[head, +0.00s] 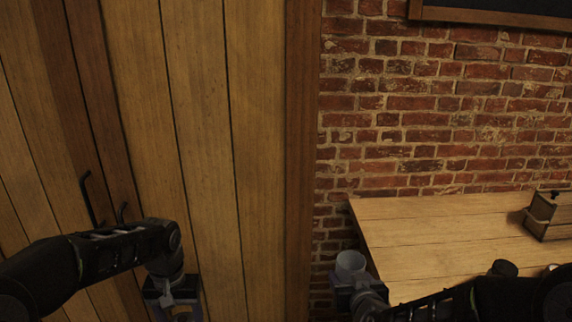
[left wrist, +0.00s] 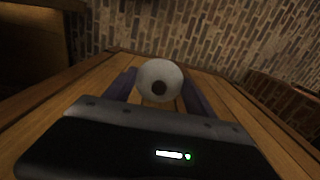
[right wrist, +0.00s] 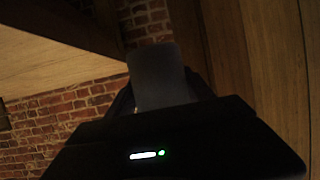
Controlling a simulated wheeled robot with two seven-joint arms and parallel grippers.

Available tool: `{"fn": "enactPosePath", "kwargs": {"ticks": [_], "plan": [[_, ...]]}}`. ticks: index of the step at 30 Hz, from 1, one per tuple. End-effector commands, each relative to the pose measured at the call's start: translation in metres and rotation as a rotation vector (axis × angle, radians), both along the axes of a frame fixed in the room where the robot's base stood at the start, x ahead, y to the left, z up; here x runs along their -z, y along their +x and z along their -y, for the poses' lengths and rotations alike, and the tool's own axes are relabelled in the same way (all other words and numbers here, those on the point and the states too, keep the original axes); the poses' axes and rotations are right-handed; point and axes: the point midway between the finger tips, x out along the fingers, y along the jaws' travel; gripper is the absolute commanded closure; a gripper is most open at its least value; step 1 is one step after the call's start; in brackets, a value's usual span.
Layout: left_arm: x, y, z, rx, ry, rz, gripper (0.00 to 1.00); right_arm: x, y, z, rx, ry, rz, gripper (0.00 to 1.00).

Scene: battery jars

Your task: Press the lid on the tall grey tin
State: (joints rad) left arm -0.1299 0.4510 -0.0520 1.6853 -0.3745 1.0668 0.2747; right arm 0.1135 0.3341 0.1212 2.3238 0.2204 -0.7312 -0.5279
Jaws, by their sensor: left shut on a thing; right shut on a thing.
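A grey tin (head: 351,265) is in the head view at lower centre, its round top facing up. My right gripper (head: 356,285) is shut on it. In the right wrist view the tin (right wrist: 160,76) is a dark grey shape between the two fingers. My left gripper (head: 178,300) is at the lower edge of the head view, well to the left of the tin. In the left wrist view a round pale lid (left wrist: 173,74) with a dark round middle is held between the fingers. The lid and the tin are apart.
A wooden table (head: 420,232) stands at the right, just beside the tin, with a small wooden box (head: 545,217) on it. A plank door (head: 205,130) with dark handles is on the left. A brick wall (head: 430,120) is behind the table.

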Motion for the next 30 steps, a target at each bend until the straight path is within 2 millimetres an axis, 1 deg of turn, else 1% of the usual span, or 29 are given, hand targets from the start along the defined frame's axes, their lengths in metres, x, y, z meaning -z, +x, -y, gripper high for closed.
{"fn": "enactPosePath", "kwargs": {"ticks": [6,11,14,17,24,30], "plan": [[0.0,0.0,0.0,0.0,0.0,0.0,0.74,0.001,-0.002,-0.002,-0.012,0.0,0.0,1.0],[0.0,0.0,0.0,-0.001,0.0,0.0,0.74,0.008,-0.011,-0.015,-0.072,-0.002,-0.001,1.0],[0.0,0.0,0.0,-0.001,0.0,0.0,0.74,0.015,-0.022,-0.03,-0.14,-0.001,-0.003,1.0],[0.0,0.0,0.0,-0.001,0.0,0.0,0.74,0.024,-0.035,-0.049,-0.227,0.001,-0.005,1.0],[0.0,0.0,0.0,0.0,0.0,0.0,0.74,0.047,-0.071,-0.103,-0.468,0.002,-0.004,1.0],[0.0,0.0,0.0,-0.001,0.0,0.0,0.74,0.061,-0.094,-0.138,-0.626,0.003,-0.002,1.0]]}}
